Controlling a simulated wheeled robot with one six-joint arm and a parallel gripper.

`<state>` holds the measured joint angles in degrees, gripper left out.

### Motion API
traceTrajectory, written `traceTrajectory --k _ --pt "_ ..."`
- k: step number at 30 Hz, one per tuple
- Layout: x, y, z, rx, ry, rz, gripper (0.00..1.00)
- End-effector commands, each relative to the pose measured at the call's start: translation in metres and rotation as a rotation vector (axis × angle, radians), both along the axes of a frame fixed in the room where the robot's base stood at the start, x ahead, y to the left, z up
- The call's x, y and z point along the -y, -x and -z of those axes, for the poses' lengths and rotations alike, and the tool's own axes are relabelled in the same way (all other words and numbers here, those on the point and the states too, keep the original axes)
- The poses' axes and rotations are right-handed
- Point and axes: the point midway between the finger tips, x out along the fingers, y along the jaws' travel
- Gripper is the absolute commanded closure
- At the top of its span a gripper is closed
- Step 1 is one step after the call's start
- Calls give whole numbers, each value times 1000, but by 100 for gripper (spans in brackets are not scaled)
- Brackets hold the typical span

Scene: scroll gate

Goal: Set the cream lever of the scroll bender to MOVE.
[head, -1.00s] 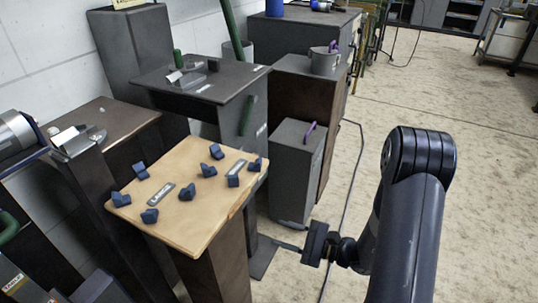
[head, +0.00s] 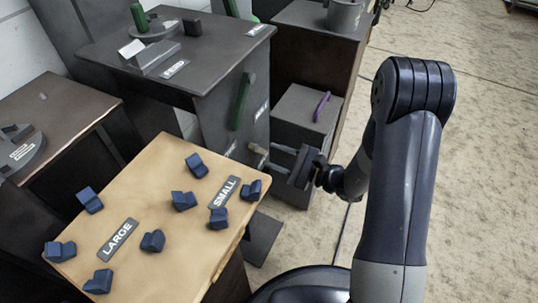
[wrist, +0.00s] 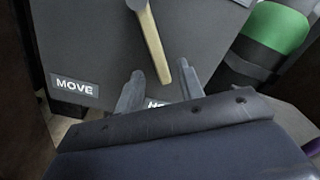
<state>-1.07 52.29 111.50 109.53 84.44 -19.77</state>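The cream lever (wrist: 151,42) is a slim bar on a dark grey panel (wrist: 85,35) in the wrist view, its lower end leaning slightly right. My gripper (wrist: 160,78) is open, with one finger on each side of the lever's lower end; the right finger is closer to it. Whether they touch cannot be told. A MOVE label (wrist: 75,87) is left of the lever. A second label (wrist: 158,103), starting with H, is partly hidden by my gripper. In the head view my gripper (head: 270,158) is beside the grey stand (head: 215,95) with a green handle.
A green cylindrical part (wrist: 274,28) lies right of the lever in the wrist view. In the head view, a tan board (head: 165,205) with several blue blocks stands in front, left of my gripper. A grey box (head: 295,105) with a purple handle is behind it. Open floor lies right.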

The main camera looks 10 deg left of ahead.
Motion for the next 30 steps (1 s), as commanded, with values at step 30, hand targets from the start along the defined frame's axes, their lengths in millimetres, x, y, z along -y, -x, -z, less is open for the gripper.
traceTrajectory --k 30 --pt "-23 -8 0 0 0 0 100"
